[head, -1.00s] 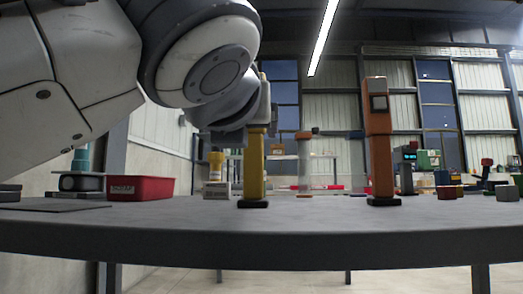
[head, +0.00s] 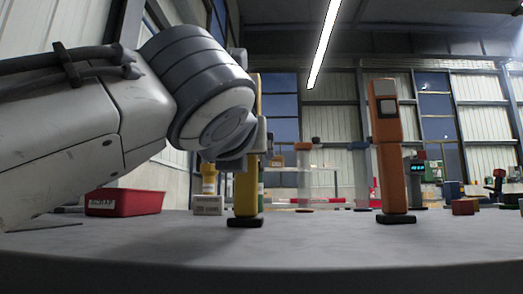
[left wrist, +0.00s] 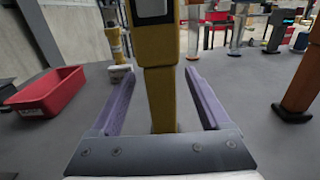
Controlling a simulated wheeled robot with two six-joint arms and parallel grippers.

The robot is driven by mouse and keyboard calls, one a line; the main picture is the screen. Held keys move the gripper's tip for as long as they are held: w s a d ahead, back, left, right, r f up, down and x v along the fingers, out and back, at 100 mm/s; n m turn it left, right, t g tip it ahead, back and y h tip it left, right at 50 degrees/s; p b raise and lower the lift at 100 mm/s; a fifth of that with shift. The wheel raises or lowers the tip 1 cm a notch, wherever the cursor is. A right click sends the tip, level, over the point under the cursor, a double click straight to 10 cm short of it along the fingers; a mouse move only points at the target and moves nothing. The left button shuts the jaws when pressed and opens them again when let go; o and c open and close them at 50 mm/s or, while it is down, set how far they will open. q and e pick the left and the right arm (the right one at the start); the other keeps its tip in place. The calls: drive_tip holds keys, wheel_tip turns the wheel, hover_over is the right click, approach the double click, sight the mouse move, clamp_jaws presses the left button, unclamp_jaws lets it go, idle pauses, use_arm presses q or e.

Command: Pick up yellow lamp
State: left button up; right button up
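The yellow lamp (head: 246,196) stands upright on its small black base on the grey table in the head view, partly covered by my left arm. In the left wrist view the yellow lamp (left wrist: 160,95) rises between the two purple fingers of my left gripper (left wrist: 160,72). The fingers are spread, with a gap seen on each side of the post. The lamp's top is cut off in the wrist view, and its base is hidden there behind the gripper body. My right gripper is in neither view.
An orange post (head: 390,150) stands to the right. A red bin (head: 125,203) sits to the left. A small white box (head: 208,205) and another yellow-topped item (head: 209,178) are behind the lamp. The table front (head: 320,235) is clear.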

use_arm(q)
clamp_jaws()
drive_tip(key=shift+r, duration=0.15)
wheel_tip(320, 180, up, 10)
drive_tip(key=p, duration=0.9)
drive_tip(key=shift+p, duration=0.35)
